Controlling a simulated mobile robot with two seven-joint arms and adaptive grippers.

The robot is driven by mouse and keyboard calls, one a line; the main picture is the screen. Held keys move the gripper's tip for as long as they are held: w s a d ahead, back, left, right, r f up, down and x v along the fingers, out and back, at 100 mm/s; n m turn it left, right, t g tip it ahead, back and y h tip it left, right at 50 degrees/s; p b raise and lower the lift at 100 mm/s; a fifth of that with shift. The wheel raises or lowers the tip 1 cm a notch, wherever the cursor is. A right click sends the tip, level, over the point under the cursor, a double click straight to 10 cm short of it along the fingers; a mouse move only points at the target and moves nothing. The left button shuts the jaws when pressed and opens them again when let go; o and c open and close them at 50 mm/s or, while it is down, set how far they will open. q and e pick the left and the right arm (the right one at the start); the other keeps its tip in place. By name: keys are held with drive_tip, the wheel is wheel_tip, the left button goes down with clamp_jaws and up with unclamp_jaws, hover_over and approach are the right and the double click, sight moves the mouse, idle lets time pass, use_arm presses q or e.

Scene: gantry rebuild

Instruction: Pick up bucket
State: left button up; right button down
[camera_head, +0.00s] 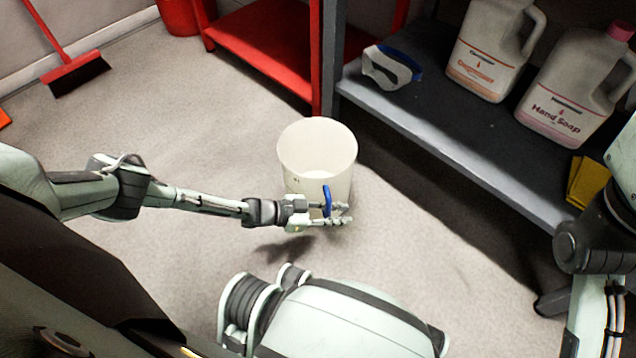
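A white bucket (316,150) stands upright on the floor near the middle of the view, its rim facing up and its inside looking empty. A blue handle grip (327,196) shows at its near side. My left gripper (346,214) reaches in from the left at the bucket's near side. Its two fingers look parallel with a gap between them, and the blue grip crosses at them. I cannot tell whether the fingers touch it. My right arm shows at the right edge, but its gripper is out of view.
A grey shelf (450,150) on the right holds two white jugs (488,50) (565,95), a blue-and-white item (390,68) and a yellow cloth (586,183). A red shelf (265,50) stands behind the bucket. A red broom (75,72) is at upper left. Floor left of the bucket is clear.

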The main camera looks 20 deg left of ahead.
use_arm(q)
drive_tip(key=shift+w+d+f, duration=0.1)
drive_tip(key=shift+w+d, duration=0.1)
clamp_jaws()
idle(0.4)
